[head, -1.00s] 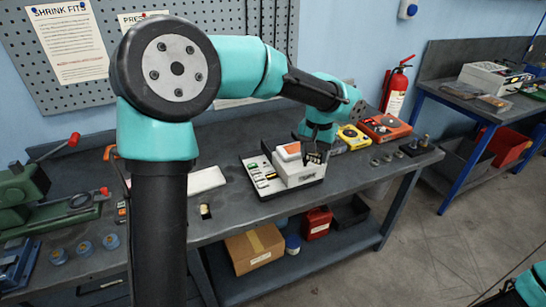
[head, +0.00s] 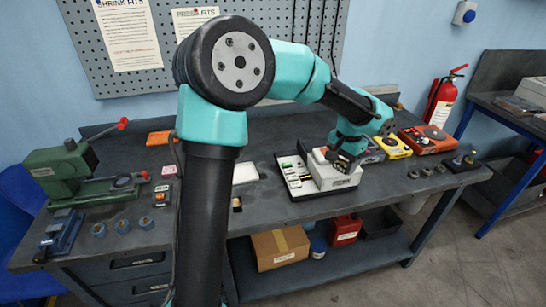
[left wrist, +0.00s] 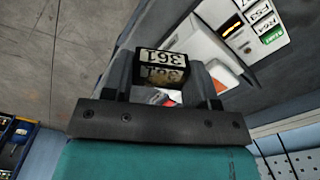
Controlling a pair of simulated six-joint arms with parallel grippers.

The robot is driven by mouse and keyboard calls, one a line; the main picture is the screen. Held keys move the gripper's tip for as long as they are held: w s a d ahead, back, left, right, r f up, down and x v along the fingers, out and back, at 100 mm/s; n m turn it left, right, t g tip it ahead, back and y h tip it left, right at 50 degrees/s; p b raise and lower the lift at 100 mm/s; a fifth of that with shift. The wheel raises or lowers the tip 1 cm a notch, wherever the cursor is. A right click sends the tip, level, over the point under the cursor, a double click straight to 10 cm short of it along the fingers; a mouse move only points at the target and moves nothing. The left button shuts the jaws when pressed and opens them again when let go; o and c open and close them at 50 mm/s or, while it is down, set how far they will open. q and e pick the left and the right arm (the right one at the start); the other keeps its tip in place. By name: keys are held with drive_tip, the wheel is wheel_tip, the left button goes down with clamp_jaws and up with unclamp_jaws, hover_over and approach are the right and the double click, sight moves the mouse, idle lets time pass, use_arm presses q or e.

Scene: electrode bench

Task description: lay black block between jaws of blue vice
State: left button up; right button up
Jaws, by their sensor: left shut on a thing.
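The black block (left wrist: 162,60) has a white label reading 361. In the left wrist view it sits between the two fingers of my left gripper (left wrist: 160,80), which is shut on it. In the head view my left gripper (head: 346,161) hangs over the right part of the white machine, pointing down; the block is hard to make out there. The blue vice (head: 62,232) stands at the bench's front left corner, far to the left of my left gripper. Its jaw gap is too small to judge. My right gripper is not in view.
A white machine (head: 345,181) on a black tray with small labelled blocks is below the gripper. A green machine (head: 75,175) stands behind the vice. Several blue round pieces (head: 122,225) lie right of the vice. My left arm crosses the middle of the head view.

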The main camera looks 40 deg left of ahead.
use_arm(q)
drive_tip(key=s+a+f+m, duration=0.1)
drive_tip(key=s+a+f, duration=0.2)
drive_tip(key=a, duration=0.3)
drive_tip(key=s+a+f+m, duration=0.2)
drive_tip(key=s+a+f, duration=0.1)
drive_tip(key=a+f, duration=0.2)
drive_tip(key=s+a+f+m, duration=0.2)
drive_tip(key=s+a+f, duration=0.1)
drive_tip(key=a, duration=0.5)
drive_tip(key=shift+s+a+f, duration=0.35)
drive_tip(key=shift+a+f, duration=0.05)
hover_over(269, 165)
drive_tip(key=shift+s+d+f, duration=0.1)
drive_tip(key=shift+f, duration=0.65)
drive_tip(key=shift+f, duration=1.75)
drive_tip(key=shift+f, duration=0.1)
